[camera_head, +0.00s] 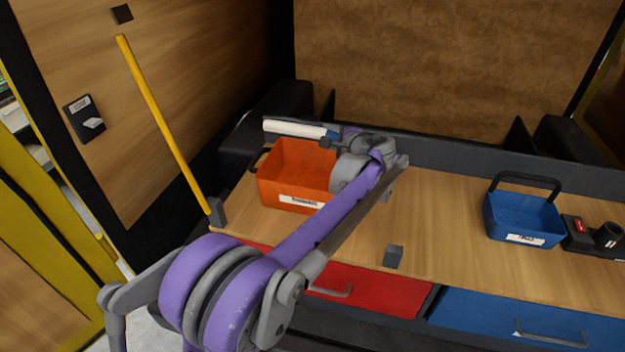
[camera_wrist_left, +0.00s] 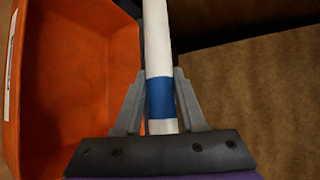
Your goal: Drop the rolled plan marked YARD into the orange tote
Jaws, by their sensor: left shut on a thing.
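A white rolled plan (camera_head: 294,128) with a blue band is held in my left gripper (camera_head: 328,138). In the left wrist view the roll (camera_wrist_left: 157,40) runs between the two fingers (camera_wrist_left: 160,100), which are shut on it around the blue band. No YARD marking is readable on it. The orange tote (camera_head: 297,190) stands on the left of the bench, with a label on its front. In the head view the roll lies above the tote's back rim. In the left wrist view the tote (camera_wrist_left: 75,60) is to the left of the roll. My arm hides the tote's right side. My right gripper is not in view.
A blue tote (camera_head: 522,218) with a raised black handle stands at the right of the bench (camera_head: 440,215), beside a dark holder with a red switch (camera_head: 579,226). A yellow pole (camera_head: 160,120) leans at the left. The bench between the totes is mostly clear.

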